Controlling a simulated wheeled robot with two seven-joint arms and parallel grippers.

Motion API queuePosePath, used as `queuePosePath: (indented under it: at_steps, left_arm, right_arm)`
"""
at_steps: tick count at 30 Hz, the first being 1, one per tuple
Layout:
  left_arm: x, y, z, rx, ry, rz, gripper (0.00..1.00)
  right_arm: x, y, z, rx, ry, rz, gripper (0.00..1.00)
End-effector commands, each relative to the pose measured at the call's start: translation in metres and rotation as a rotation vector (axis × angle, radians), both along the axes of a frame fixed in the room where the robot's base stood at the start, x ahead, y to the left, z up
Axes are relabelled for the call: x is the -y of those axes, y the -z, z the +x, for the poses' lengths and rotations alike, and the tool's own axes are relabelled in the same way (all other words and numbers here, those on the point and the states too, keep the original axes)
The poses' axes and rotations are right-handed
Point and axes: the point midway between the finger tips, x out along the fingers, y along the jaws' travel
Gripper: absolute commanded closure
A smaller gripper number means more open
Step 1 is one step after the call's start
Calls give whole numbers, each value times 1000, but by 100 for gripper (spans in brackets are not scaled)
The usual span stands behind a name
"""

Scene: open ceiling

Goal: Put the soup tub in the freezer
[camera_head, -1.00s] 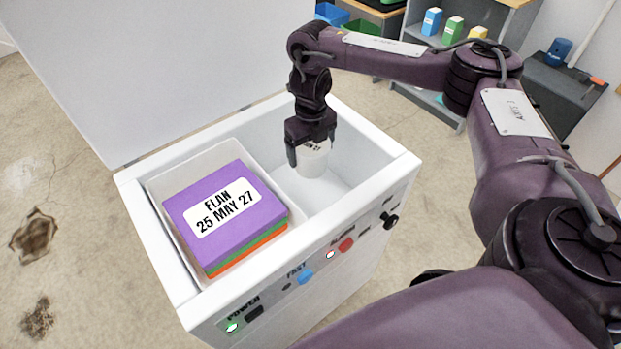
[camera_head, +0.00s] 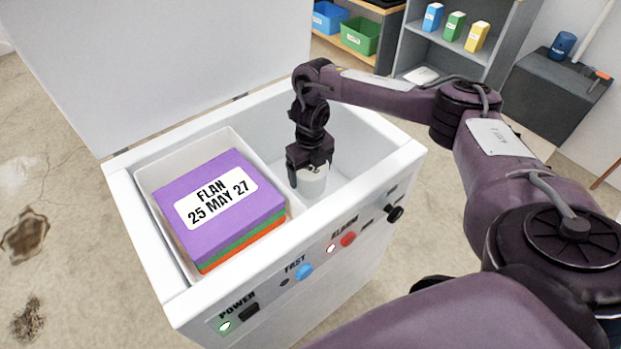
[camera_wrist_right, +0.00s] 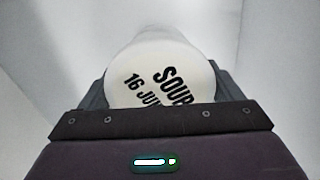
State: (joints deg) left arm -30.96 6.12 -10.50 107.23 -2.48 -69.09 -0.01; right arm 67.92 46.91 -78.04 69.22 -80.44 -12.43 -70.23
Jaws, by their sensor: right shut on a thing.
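The white soup tub (camera_head: 313,183) is inside the open chest freezer (camera_head: 385,157), in the right-hand compartment. My right gripper (camera_head: 309,175) is shut on the tub from above. In the right wrist view the tub's lid (camera_wrist_right: 160,78) shows black print reading "SOUP" and "16 JU", partly cut off by the gripper body. White freezer walls surround it there. I cannot tell whether the tub's base touches the freezer floor. My left gripper is not in view.
A white bin (camera_head: 150,187) in the freezer's left side holds a stack of boxes, topped by a purple one (camera_head: 215,200) labelled "FLAN 25 MAY 27". The freezer's lid (camera_head: 170,60) stands open behind. Shelves (camera_head: 460,60) stand at the back right.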

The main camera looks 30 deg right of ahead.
Motion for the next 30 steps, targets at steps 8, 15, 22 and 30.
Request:
queuePosePath:
  at_steps: [8,15,22,30]
  left_arm:
    - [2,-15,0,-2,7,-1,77]
    - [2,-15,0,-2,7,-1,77]
    - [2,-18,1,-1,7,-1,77]
    - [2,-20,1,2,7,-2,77]
  right_arm:
    - [0,29,1,1,0,1,52]
    - [0,29,1,1,0,0,52]
    - [0,31,0,-1,0,0,0]
    - [0,28,0,0,0,0,0]
